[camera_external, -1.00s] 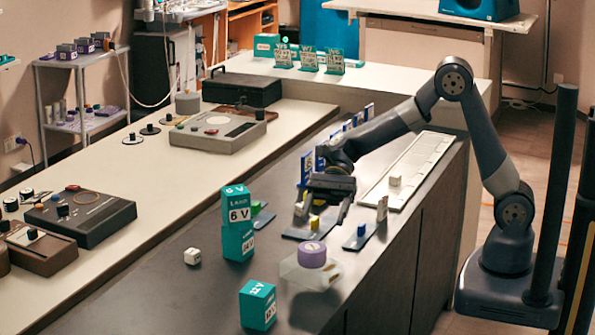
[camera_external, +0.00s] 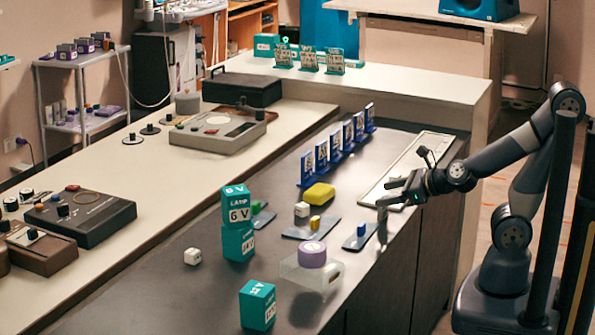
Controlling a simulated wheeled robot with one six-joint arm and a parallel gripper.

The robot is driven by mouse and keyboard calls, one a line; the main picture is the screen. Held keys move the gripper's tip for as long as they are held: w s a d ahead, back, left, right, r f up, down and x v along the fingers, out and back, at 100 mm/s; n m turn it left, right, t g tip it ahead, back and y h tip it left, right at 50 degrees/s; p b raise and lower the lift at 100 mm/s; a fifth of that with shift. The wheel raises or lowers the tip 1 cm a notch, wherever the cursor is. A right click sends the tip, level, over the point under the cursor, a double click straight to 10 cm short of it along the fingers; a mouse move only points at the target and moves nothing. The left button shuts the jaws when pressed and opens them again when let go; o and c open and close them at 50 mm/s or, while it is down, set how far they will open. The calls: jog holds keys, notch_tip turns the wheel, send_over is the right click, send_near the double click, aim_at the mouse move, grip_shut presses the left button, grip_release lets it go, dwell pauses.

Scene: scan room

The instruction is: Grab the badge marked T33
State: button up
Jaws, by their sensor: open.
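Several blue-framed badges (camera_external: 335,145) stand upright in a slanting row on the dark counter. Their markings are too small to read, so I cannot tell which is T33. Three green badges (camera_external: 308,59) stand on the pale counter at the back, also unreadable. My gripper (camera_external: 384,193) is open at the right side of the dark counter, by the long white tray. It is apart from the blue badges, to their right and nearer the camera. I see nothing held between its fingers.
A clear holder with a purple roll (camera_external: 312,254) and teal boxes (camera_external: 239,240) stand nearer. The white tray (camera_external: 424,150) runs along the right edge.

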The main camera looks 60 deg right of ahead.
aim_at(376, 217)
jog(key=shift+s+d+f+m+h+b, duration=0.15)
jog(key=shift+d+f+m+h+b, duration=0.1)
jog(key=shift+d+f+m+b, duration=0.25)
jog(key=shift+s+d+f+m+h+b, duration=0.15)
jog(key=shift+d+f+m+h+b, duration=0.15)
jog(key=shift+f+m, duration=0.25)
jog(key=shift+w+d+f+m+b, duration=0.1)
jog(key=shift+d+f+m+b, duration=0.05)
jog(key=shift+f+m+b, duration=0.2)
jog(key=b+x, duration=0.3)
jog(key=x, duration=0.1)
jog(key=shift+f, duration=0.15)
jog(key=shift+w, duration=0.4)
jog(key=shift+c, duration=0.6)
jog(key=c, duration=0.9)
jog(key=shift+c, duration=0.2)
